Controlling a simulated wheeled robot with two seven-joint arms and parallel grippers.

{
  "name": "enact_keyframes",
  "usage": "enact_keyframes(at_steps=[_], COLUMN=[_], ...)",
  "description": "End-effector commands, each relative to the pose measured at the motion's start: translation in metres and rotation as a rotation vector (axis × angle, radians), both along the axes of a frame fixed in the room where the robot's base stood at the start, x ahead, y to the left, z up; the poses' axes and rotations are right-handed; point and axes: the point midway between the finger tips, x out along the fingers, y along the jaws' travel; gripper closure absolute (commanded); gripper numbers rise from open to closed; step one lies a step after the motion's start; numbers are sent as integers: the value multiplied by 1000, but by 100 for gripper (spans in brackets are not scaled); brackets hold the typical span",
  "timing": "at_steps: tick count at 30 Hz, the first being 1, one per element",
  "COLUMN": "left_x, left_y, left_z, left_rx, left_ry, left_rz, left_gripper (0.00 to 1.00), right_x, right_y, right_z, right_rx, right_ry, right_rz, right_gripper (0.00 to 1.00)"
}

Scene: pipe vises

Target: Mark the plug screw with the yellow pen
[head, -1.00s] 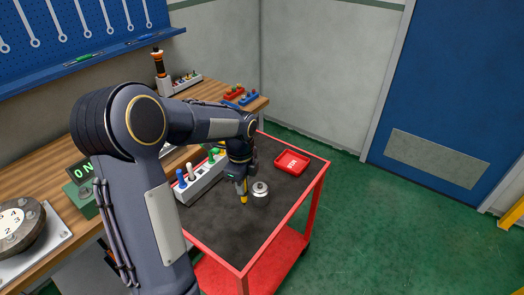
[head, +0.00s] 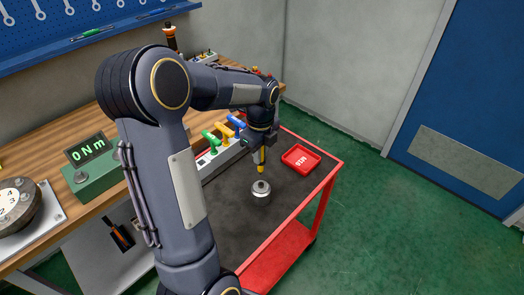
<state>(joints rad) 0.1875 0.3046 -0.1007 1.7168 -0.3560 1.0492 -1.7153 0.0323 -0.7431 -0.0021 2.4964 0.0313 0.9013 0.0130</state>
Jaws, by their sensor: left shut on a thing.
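My left gripper (head: 261,150) is shut on the yellow pen (head: 262,160) and points it downward over the cart. The plug screw, a small silvery round piece (head: 261,190), stands on the cart's dark top. The pen's lower end is above and slightly behind the plug screw in the picture; a small gap seems to show between them. My right gripper is not in view.
The red cart (head: 330,167) has a dark mat and a red tray (head: 301,158) at right. A white rack (head: 222,160) with coloured handles stands left of the gripper. The workbench (head: 80,128) holds a green torque display (head: 90,165).

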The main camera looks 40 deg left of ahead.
Motion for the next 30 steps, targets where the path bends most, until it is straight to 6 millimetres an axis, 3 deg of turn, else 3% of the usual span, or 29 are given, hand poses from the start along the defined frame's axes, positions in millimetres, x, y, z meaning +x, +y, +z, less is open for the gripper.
enact_keyframes(at_steps=[4, 18, 30], left_x=[0, 0, 0], left_y=[0, 0, 0], left_z=[1, -35, -35], left_rx=[-1, -1, -1], left_ry=[0, 0, 0], left_rz=[1, 0, 0], left_gripper=[98, 98, 98], right_x=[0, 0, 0], right_y=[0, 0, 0], right_z=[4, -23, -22], right_rx=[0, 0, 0], right_ry=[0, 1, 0], right_rz=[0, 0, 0], right_gripper=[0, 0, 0])
